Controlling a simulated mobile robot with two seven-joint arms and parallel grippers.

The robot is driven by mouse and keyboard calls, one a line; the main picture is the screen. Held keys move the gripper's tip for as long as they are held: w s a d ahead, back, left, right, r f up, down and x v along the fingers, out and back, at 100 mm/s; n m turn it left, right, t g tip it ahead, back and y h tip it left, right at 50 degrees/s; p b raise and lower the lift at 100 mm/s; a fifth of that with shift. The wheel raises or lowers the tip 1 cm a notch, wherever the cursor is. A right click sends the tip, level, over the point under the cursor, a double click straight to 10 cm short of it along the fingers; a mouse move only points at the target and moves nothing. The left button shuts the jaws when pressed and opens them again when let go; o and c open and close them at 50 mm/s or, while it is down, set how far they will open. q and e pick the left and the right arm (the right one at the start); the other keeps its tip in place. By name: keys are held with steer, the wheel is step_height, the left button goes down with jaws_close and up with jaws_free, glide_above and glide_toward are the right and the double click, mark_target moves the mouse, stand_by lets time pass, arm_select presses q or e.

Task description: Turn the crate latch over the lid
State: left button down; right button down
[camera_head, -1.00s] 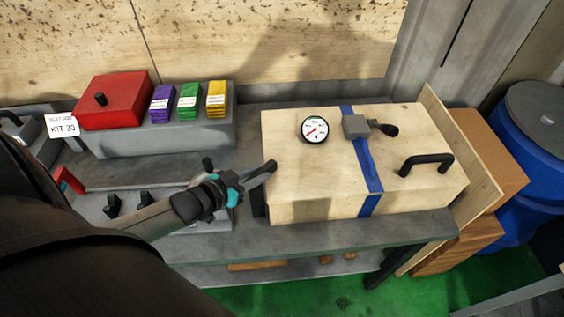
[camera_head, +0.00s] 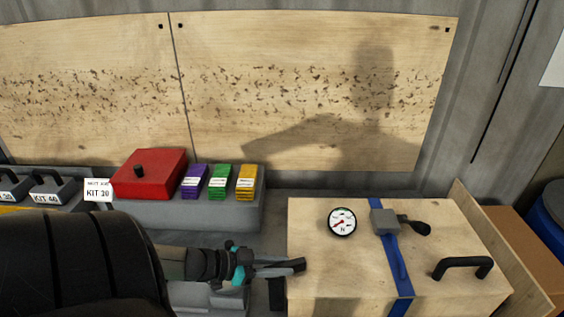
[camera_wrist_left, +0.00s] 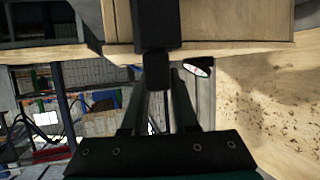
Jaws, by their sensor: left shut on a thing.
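The wooden crate (camera_head: 345,275) with its light wood lid (camera_head: 320,250) stands at the lower right in the head view. My left gripper (camera_head: 293,267) is at the crate's left edge. A dark upright piece, which looks like the latch (camera_head: 276,292), shows there just below the fingers. In the left wrist view a black bar with a rounded end (camera_wrist_left: 157,70) reaches between the fingers of my left gripper (camera_wrist_left: 160,85), which are shut on it. The exact contact is hard to see. My right gripper is not in view.
On the lid are a round gauge (camera_head: 342,222), a blue strap (camera_head: 396,262) with a grey buckle (camera_head: 384,222) and a black handle (camera_head: 462,266). A red box (camera_head: 150,175) and coloured card stacks (camera_head: 219,182) stand on a grey block to the left. A wooden panel (camera_head: 310,90) is behind.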

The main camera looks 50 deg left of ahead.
arm_select(q)
steer(key=c, duration=0.7)
jaws_free()
steer(key=p+v, duration=0.4)
steer(key=v, duration=1.1)
steer(key=shift+r, duration=0.15)
